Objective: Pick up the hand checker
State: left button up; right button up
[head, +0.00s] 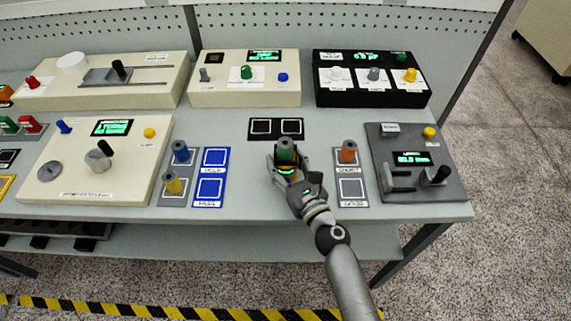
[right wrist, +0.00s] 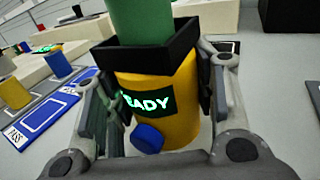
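The hand checker (right wrist: 175,85) is a yellow upright body with a black collar, a lit "READY" screen and a blue button, seen close up in the right wrist view. A green cylinder (right wrist: 140,20) stands up out of its collar; it also shows in the head view (head: 285,148). My right gripper (head: 288,172) is around the checker near the table's front, its fingers (right wrist: 158,95) against both sides of the yellow body with no clear gap. The left finger hides part of the screen text. The checker's underside is hidden. My left gripper is out of view.
Two black square pads (head: 275,128) lie just behind the checker. Blue pads (head: 211,178) and a grey tray with blue and yellow spindles (head: 172,184) are left. A grey tray with an orange-brown spindle (head: 348,152) and a grey machine (head: 412,187) are right.

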jog(key=c, duration=0.5)
jog(key=shift+r, duration=0.15)
notch_tip(320, 180, up, 2)
jog(key=shift+r+p, duration=0.25)
jog(key=shift+p, duration=0.9)
jog(key=s+r+p, duration=0.1)
jog(key=r, duration=0.1)
jog(key=s+r+p, duration=0.3)
jog(key=r+p, duration=0.1)
jog(key=shift+s+r, duration=0.4)
jog(key=s+r, duration=0.3)
jog(key=s, duration=0.6)
jog(key=shift+s+r, duration=0.15)
jog(key=shift+r, duration=0.1)
jog(key=shift+w+f+b, duration=1.35)
jog(key=shift+w+f, duration=0.65)
jog(key=shift+w, duration=0.35)
jog(key=shift+w+f+b, duration=1.3)
jog(key=shift+w+f, duration=0.65)
jog(key=shift+w, duration=0.45)
jog(key=shift+w+f+b, duration=1.35)
jog(key=shift+w+f, duration=0.65)
jog(key=shift+w, duration=0.35)
jog(key=shift+f+b, duration=0.55)
jog(key=shift+f, duration=0.05)
